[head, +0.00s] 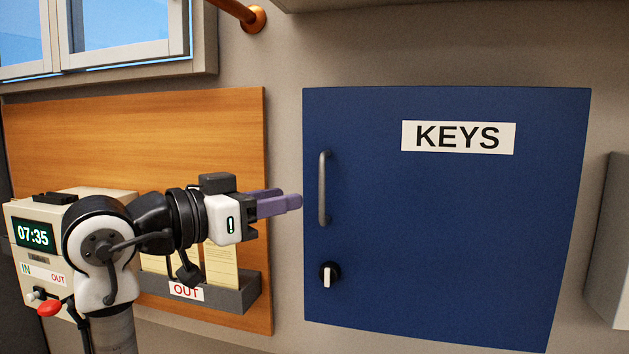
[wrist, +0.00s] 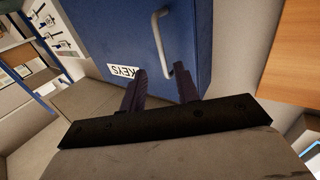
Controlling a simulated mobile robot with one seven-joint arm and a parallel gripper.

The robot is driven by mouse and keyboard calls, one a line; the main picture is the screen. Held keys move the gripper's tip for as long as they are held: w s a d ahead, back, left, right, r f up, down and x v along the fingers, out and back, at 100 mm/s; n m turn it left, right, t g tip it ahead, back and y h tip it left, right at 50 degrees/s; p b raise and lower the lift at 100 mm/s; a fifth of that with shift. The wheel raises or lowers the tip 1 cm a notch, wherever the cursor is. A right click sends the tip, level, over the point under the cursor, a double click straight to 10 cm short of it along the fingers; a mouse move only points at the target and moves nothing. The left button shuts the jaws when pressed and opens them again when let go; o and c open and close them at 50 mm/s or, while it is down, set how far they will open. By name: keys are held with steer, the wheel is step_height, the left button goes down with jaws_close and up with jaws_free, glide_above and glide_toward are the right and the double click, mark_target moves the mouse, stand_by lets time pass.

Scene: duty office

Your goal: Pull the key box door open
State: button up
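The key box door (head: 450,220) is a dark blue panel with a white KEYS label (head: 458,137), and it looks shut. A grey vertical bar handle (head: 323,188) is on its left side, with a small round lock (head: 329,273) below it. My gripper (head: 292,203) is left of the handle in the head view, its purple fingers pointing towards it. In the wrist view the two fingers (wrist: 159,76) are apart with nothing between them. The handle (wrist: 158,38) lies ahead, beyond the fingertips, and the blue door (wrist: 110,30) is behind it.
A wooden board (head: 150,125) with an OUT card rack (head: 235,292) is on the wall behind my arm. A time clock (head: 35,235) reading 07:35 is at the left. A grey box (head: 610,240) is at the right edge. A copper pipe (head: 240,12) is above.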

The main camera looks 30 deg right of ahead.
mark_target(320, 191)
steer(key=d, duration=0.2)
steer(key=w+d+p, duration=0.1)
steer(key=d, duration=0.2)
steer(key=d+p, duration=0.1)
steer(key=d, duration=0.1)
steer(key=shift+w+d, duration=0.15)
steer(key=shift+d, duration=0.05)
steer(key=shift+c, duration=0.4)
jaws_close()
